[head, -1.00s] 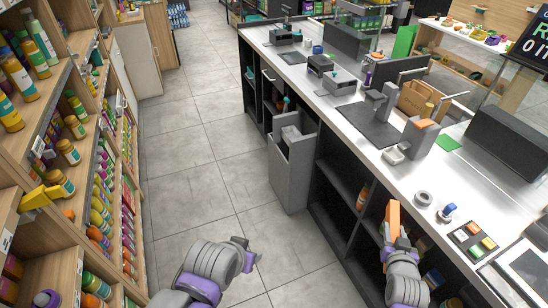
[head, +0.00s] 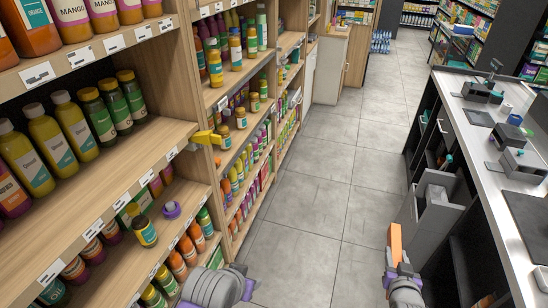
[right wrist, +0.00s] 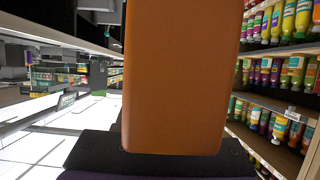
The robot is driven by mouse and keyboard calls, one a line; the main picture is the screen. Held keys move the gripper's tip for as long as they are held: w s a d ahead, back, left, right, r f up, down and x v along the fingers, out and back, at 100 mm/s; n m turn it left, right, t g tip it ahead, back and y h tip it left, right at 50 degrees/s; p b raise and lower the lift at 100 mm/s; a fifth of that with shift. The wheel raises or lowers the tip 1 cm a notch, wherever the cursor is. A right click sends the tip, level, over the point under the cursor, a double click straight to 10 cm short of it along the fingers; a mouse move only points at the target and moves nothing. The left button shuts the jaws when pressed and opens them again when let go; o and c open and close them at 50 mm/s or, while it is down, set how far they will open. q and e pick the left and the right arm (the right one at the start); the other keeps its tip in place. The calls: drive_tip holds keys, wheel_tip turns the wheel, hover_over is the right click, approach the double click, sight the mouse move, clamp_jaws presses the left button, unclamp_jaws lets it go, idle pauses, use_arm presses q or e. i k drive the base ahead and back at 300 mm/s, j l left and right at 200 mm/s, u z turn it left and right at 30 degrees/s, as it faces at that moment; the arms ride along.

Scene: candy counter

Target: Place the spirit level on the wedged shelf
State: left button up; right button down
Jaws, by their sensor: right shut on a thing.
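My right gripper (head: 396,270) is shut on an orange bar (head: 394,242), which I take for the spirit level. It stands up from the jaws above the aisle floor, close to the counter's left side. In the right wrist view the orange bar (right wrist: 182,75) fills the middle and hides what lies behind it. The wooden shelf (head: 150,150) on the left has a yellow wedge-like piece (head: 206,138) at its right end. My left gripper (head: 246,288) shows at the bottom edge, apart from the shelf; its jaws are unclear.
Bottles crowd the shelves above and below. A small bottle (head: 145,231) and a purple-capped item (head: 172,210) are on the lower shelf. The counter (head: 490,190) and a grey bin (head: 433,205) edge the right. The tiled aisle (head: 310,200) between is clear.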

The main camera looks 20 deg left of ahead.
sight(100, 197)
drive_tip(key=l+u, duration=0.1)
drive_tip(key=u, duration=0.35)
drive_tip(key=k+l+u, duration=0.1)
drive_tip(key=u, duration=0.4)
drive_tip(key=l+u, duration=0.1)
drive_tip(key=u, duration=0.35)
drive_tip(key=k, duration=0.05)
